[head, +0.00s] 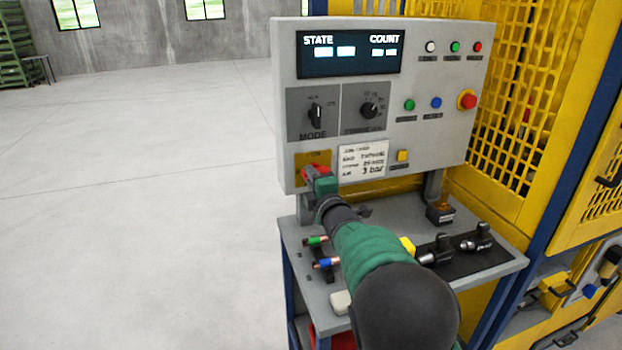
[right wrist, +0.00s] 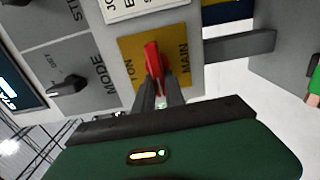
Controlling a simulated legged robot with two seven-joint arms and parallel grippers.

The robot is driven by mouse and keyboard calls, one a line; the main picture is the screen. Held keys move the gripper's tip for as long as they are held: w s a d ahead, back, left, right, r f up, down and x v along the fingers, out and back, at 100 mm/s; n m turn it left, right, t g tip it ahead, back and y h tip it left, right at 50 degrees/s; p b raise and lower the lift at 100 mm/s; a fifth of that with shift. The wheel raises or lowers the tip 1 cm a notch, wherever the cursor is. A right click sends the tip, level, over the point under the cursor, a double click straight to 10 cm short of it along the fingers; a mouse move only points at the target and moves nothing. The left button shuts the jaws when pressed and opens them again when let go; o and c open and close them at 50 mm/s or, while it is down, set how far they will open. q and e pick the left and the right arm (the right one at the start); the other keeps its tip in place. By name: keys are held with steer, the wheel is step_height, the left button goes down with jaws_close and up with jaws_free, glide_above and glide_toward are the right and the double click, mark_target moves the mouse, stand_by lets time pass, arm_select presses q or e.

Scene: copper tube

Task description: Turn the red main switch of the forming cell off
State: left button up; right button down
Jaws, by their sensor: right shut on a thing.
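The red main switch (right wrist: 152,58) sits on a yellow plate (right wrist: 128,48) marked MAIN and ON in the right wrist view. In the head view the red switch (head: 310,171) shows at the lower left of the grey control panel (head: 400,150), partly hidden by my right gripper (head: 318,178). In the right wrist view the two dark fingers of my right gripper (right wrist: 160,90) are closed around the red handle, one on each side. My left gripper is not in view.
A shelf (head: 300,236) below the panel holds tools and green and blue handled items. The MODE knob (head: 315,116) and a handwritten note (head: 363,161) are close to the switch. A yellow mesh fence (head: 530,90) stands at the right. Open floor (head: 150,220) lies left.

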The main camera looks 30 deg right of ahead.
steer(key=shift+f, duration=0.3)
steer(key=c, duration=1.5)
jaws_free()
steer(key=shift+o, duration=0.5)
steer(key=shift+w, duration=0.1)
steer(key=shift+d+r, duration=0.1)
steer(key=v, duration=1.7)
steer(key=shift+d, duration=0.15)
